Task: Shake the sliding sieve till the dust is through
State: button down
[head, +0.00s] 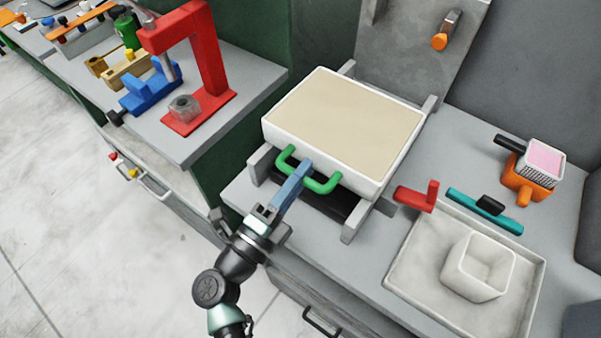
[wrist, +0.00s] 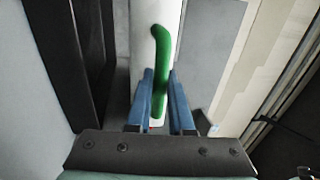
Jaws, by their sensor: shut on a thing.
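The sliding sieve (head: 345,122) is a white box with a flat beige layer across its top, resting on grey rails (head: 262,165) on the counter. A green handle (head: 322,184) stands out from its front side. My gripper (head: 300,172) has its blue fingers shut on the handle near its middle. In the wrist view, the gripper (wrist: 160,112) has a finger on each side of the green handle (wrist: 161,60), with the white sieve wall (wrist: 143,25) behind. A dark tray (head: 318,205) lies under the sieve, mostly hidden. I cannot tell how much dust is below.
A red press (head: 205,60) and a blue clamp (head: 150,92) stand on the left counter. To the right are a red stop (head: 418,196), a teal bar (head: 485,210) and a pale tray (head: 410,285) holding a white square cup (head: 478,265). An orange-handled tool (head: 440,41) hangs behind.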

aim_at(328, 146)
dwell(0.8)
jog(key=x, duration=0.2)
jog(key=f+b+x, duration=0.1)
jog(key=x, duration=0.5)
jog(key=shift+w+d+f+b, duration=0.1)
jog(key=shift+w+f+b, duration=0.05)
jog(key=shift+f+b, duration=0.2)
jog(key=shift+d+r, duration=0.1)
jog(key=shift+r, duration=0.1)
jog(key=shift+w, duration=0.1)
jog(key=c, duration=0.8)
grip_release()
jog(key=shift+w+f, duration=0.1)
jog(key=b+v, duration=0.1)
jog(key=v, duration=1.2)
